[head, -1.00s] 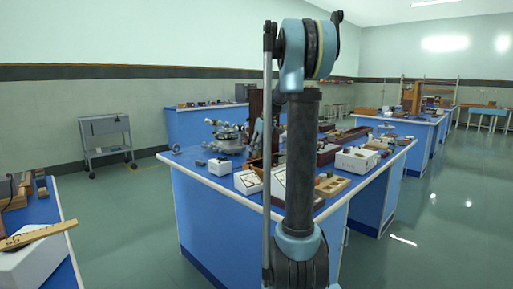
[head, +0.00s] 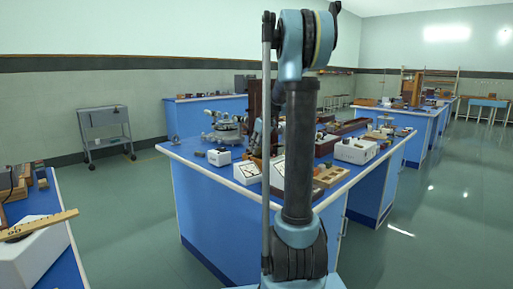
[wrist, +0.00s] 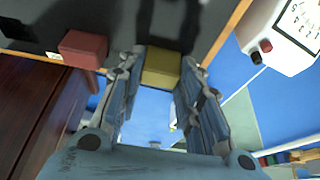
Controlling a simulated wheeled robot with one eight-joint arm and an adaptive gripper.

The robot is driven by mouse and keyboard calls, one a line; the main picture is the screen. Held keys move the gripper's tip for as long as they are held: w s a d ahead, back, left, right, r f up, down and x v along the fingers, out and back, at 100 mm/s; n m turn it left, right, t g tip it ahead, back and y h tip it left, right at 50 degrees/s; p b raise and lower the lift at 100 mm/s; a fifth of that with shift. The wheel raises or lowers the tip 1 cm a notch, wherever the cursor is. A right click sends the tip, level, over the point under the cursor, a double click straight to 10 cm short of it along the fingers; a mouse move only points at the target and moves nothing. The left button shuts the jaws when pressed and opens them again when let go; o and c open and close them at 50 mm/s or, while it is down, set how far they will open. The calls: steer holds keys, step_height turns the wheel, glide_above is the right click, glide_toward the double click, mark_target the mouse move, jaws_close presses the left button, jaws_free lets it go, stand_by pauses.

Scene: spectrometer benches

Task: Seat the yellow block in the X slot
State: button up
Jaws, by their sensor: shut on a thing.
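The yellow block (wrist: 161,66) shows at the top middle of the wrist view. My gripper (wrist: 162,78) is shut on it, with one finger at each side. I cannot tell whether the block touches that panel. No X mark or slot can be made out in either view. In the head view my own arm stands in front of the bench, and neither the gripper nor the yellow block can be made out there.
In the wrist view a red block (wrist: 83,48) is left of my gripper, above a dark wooden box (wrist: 32,105). A white meter (wrist: 285,32) with red and black terminals is at the right. The head view shows a crowded blue bench (head: 235,215) and open floor (head: 440,235) to its right.

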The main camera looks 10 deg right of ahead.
steer(key=shift+f, duration=0.1)
steer(key=o, duration=1.1)
steer(key=v, duration=1.2)
steer(key=shift+s+a, duration=0.1)
